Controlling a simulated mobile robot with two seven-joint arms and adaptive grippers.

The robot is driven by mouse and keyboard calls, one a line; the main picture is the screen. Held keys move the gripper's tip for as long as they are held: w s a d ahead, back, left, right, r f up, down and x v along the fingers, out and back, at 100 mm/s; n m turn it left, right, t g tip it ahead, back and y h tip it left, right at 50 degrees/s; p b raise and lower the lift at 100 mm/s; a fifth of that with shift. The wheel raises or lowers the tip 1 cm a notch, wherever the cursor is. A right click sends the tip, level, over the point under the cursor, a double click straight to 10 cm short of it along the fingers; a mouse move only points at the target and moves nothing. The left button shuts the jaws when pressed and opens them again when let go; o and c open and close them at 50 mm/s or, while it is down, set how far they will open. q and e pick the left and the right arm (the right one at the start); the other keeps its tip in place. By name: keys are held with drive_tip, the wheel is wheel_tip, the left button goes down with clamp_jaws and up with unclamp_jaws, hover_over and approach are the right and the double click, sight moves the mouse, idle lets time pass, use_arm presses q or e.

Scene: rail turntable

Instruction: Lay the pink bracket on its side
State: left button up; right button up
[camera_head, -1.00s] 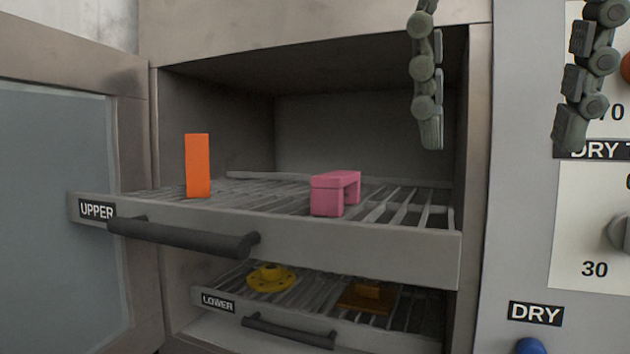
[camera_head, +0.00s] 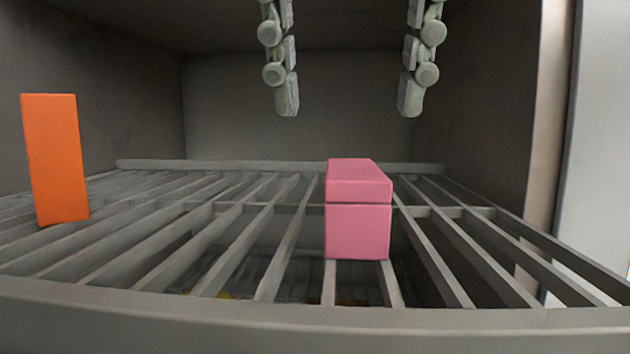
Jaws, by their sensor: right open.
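The pink bracket (camera_head: 358,225) stands on the slatted upper rack (camera_head: 300,318), right of the middle of the view. Its narrow end faces me, so the gap under its top is hidden from this angle. My right gripper (camera_head: 347,108) is open and empty. Its two fingers hang down above the bracket, one to each side of it, with clear space between the fingertips and the bracket's top. My left gripper is not in view.
An orange upright block (camera_head: 56,160) stands on the rack at the far left. The cabinet's right wall (camera_head: 480,110) and its roof enclose the space. A lower rack shows faintly through the slats. The rack between block and bracket is bare.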

sight(353, 168)
drive_tip(key=shift+w+f, duration=0.2)
drive_tip(key=shift+f, duration=0.2)
drive_tip(key=x, duration=0.6)
drive_tip(key=shift+d+f+b, duration=0.2)
drive_tip(key=shift+d+b, duration=0.05)
drive_tip(key=shift+b, duration=0.1)
drive_tip(key=shift+f, duration=0.2)
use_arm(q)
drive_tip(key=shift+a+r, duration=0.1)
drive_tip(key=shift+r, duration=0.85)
use_arm(e)
drive_tip(key=shift+c, duration=0.2)
drive_tip(key=c, duration=1)
clamp_jaws()
